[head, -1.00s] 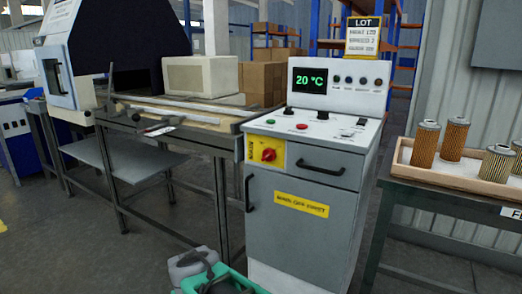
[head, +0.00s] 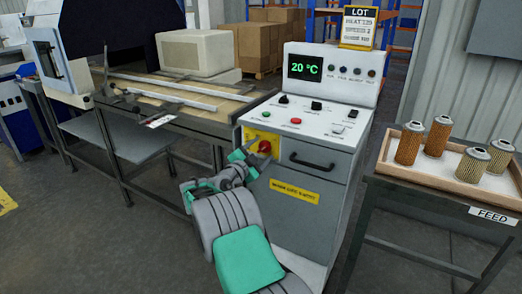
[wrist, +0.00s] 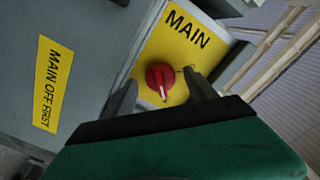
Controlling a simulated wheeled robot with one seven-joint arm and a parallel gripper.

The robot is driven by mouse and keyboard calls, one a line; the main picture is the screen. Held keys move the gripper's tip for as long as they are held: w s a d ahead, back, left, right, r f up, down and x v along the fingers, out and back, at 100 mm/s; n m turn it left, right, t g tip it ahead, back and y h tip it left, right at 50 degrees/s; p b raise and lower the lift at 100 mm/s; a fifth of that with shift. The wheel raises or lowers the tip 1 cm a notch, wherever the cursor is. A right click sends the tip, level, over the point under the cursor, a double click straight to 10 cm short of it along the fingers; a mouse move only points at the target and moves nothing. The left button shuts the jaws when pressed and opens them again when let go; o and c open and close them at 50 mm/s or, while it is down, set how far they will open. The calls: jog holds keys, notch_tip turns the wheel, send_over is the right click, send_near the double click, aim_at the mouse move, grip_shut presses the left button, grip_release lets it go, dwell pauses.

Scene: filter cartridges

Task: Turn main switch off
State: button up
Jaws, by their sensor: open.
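The main switch is a red rotary knob (wrist: 158,76) on a yellow plate (wrist: 189,48) marked MAIN. In the wrist view its pale mark points toward the bottom of the picture. In the head view the knob (head: 264,146) is on the front of the grey cabinet (head: 302,219), partly behind my gripper. My gripper (wrist: 160,84) is open, with one finger on either side of the knob. I cannot tell whether either finger touches it. In the head view my gripper (head: 251,157) is right at the plate.
The cabinet's sloped panel has small switches and a 20 °C display (head: 304,67). A black handle (head: 311,164) is right of the knob. A workbench (head: 203,123) stands left. A feed table with a tray (head: 463,186) of filter cartridges (head: 438,137) stands right.

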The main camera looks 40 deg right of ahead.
jog(key=shift+w+d, duration=0.1)
jog(key=shift+d, duration=0.15)
jog(key=shift+c, duration=0.5)
jog(key=c, duration=1.3)
